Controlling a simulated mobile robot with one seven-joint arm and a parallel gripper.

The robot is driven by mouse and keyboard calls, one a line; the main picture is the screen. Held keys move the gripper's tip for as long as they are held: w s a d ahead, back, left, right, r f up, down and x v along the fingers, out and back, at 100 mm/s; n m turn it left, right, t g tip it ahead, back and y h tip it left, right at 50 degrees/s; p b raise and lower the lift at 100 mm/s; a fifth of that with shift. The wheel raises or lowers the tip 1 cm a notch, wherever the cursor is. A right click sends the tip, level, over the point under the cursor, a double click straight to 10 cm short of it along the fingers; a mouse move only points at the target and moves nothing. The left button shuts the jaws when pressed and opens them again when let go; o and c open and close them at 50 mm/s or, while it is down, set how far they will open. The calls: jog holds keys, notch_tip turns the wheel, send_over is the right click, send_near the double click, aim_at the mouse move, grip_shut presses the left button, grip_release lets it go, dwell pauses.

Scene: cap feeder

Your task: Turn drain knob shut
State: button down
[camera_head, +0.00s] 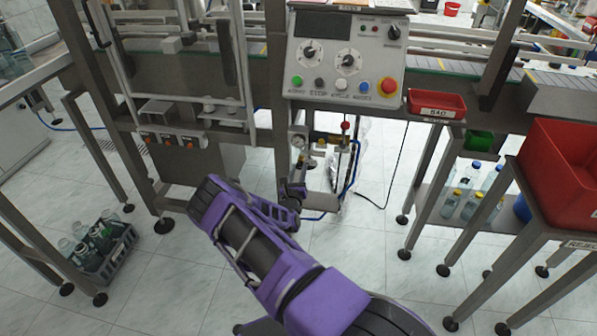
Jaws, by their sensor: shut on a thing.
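My purple arm reaches up from the bottom to the small air unit under the machine. My gripper (296,183) is at the lower end of this unit, below its round gauge (298,141). The gripper is small in the picture and seems closed around the bottom of the unit, where the drain knob would sit. The knob itself is hidden by the fingers, so I cannot tell how far it is turned.
A red-topped valve (345,127) and blue hose (352,180) are just right of my gripper. Above is the control panel (347,55). A bottle crate (105,250) stands on the floor at left; a red bin (562,170) is at right. Table legs flank the open floor.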

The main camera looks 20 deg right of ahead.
jog(key=n, duration=1)
jog(key=shift+a+n+b, duration=0.1)
jog(key=shift+n+b, duration=0.2)
jog(key=shift+b, duration=0.05)
jog(key=shift+n, duration=1.4)
jog(key=c, duration=0.6)
grip_release()
